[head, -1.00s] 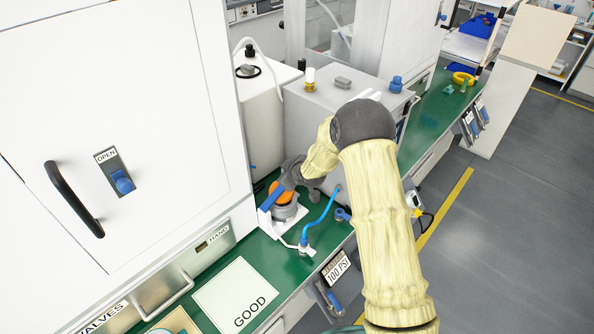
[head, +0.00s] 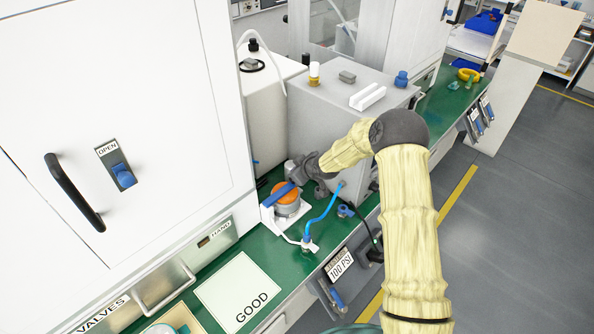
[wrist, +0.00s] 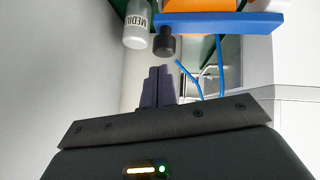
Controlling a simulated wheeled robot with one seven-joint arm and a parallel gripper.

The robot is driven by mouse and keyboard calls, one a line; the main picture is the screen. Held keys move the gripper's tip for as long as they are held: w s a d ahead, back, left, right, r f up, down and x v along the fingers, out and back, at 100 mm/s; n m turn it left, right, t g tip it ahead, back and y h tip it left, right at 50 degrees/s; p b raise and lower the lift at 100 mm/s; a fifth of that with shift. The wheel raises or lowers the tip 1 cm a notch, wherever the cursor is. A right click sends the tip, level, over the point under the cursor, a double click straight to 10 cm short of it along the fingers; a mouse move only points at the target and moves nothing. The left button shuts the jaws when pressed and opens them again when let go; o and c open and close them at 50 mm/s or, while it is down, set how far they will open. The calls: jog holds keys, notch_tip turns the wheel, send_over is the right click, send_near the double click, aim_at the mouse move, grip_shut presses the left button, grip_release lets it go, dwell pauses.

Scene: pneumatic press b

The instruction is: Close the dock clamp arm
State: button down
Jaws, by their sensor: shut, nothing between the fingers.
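The dock clamp arm is a blue bar (head: 278,195) lying along the left and rear edge of the orange-topped round part (head: 287,189) on its white dock. In the wrist view the blue bar (wrist: 225,22) crosses the top in front of the orange part (wrist: 200,6), with a black knob (wrist: 165,41) under its left end. My gripper (wrist: 158,74) is shut and empty, its fingertips a little short of the knob. In the head view my gripper (head: 292,168) is behind the bar's far end; the fingertips are hard to make out. I cannot tell whether they touch.
A grey box (head: 335,115) stands close behind and right of the dock. A blue hose (head: 324,212) curves in front of it. A white cabinet (head: 140,60) rises at the left. In the wrist view a labelled bottle (wrist: 137,24) is beside the knob. The GOOD mat (head: 238,290) is empty.

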jog(key=s+d+r, duration=0.2)
jog(key=r, duration=0.3)
jog(key=s+d+r, duration=0.2)
jog(key=d+r, duration=0.1)
jog(key=r, duration=0.3)
jog(key=shift+s, duration=0.35)
jog(key=shift+d, duration=0.1)
jog(key=s+d+r+m+g+h, duration=0.1)
jog(key=s+d+r+m, duration=0.1)
jog(key=s, duration=0.8)
jog(key=s+d+r+m+g+h, duration=0.2)
jog(key=s+d+m, duration=0.3)
jog(key=s, duration=0.6)
jog(key=s+d+r+m+g+h, duration=0.1)
jog(key=s+d, duration=0.4)
jog(key=s, duration=0.5)
jog(key=m+g+h, duration=0.1)
jog(key=m, duration=0.1)
jog(key=shift+s+d+r+m, duration=0.3)
jog(key=shift+s+r, duration=0.1)
